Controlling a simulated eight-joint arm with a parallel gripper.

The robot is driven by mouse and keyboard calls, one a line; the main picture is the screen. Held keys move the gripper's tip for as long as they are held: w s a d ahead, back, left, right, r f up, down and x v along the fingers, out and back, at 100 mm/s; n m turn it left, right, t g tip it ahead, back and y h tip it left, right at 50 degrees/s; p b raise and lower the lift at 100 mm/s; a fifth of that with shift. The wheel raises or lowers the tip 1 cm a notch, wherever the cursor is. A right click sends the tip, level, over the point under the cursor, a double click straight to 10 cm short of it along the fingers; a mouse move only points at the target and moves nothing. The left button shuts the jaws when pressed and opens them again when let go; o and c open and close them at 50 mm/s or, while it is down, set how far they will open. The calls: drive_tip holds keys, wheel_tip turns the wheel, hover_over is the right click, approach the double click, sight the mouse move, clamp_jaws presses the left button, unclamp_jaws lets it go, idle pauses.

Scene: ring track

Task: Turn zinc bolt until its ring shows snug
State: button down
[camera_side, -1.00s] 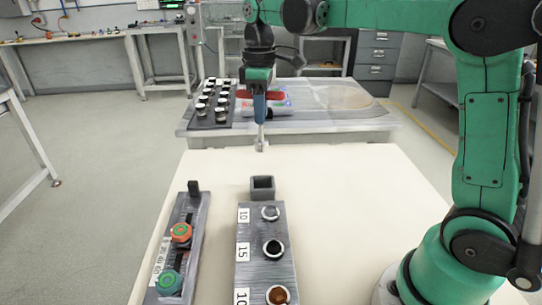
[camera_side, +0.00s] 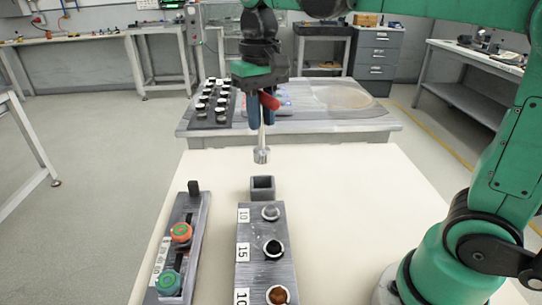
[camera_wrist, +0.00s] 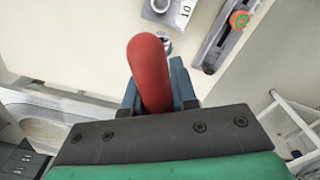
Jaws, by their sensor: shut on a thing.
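The zinc bolt (camera_side: 270,213) is the silver one at the far end of the grey block (camera_side: 263,269), beside a "10" label. A pale ring surrounds it; I cannot tell whether it shows snug. My gripper (camera_side: 262,122) is shut on a red-handled tool (camera_side: 269,101) with a silver socket end (camera_side: 261,155). The tool hangs in the air beyond the block, apart from every bolt. In the wrist view the red handle (camera_wrist: 150,75) covers much of the tool, and the socket end (camera_wrist: 165,43) shows past it.
A black bolt (camera_side: 273,248) and a rusty bolt (camera_side: 278,295) share the block. An empty square holder (camera_side: 262,187) stands at its far end. A strip with an orange knob (camera_side: 181,233) and a teal knob (camera_side: 169,283) lies left. The table right of the block is clear.

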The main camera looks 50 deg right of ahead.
drive_tip(key=shift+s+a+f+n, duration=0.3)
drive_tip(key=shift+s+f+n, duration=0.3)
drive_tip(key=shift+f+n, duration=0.85)
drive_tip(key=shift+s+a+f+n, duration=0.25)
drive_tip(key=shift+s+f+n, duration=0.45)
drive_tip(key=shift+n, duration=1.4)
drive_tip(key=shift+s+a+f+n, duration=0.3)
drive_tip(key=shift+s+f+n, duration=0.15)
drive_tip(key=shift+f+n, duration=1.05)
drive_tip(key=shift+f, duration=0.85)
drive_tip(key=c, duration=1.4)
unclamp_jaws()
clamp_jaws()
drive_tip(key=shift+m, duration=1.05)
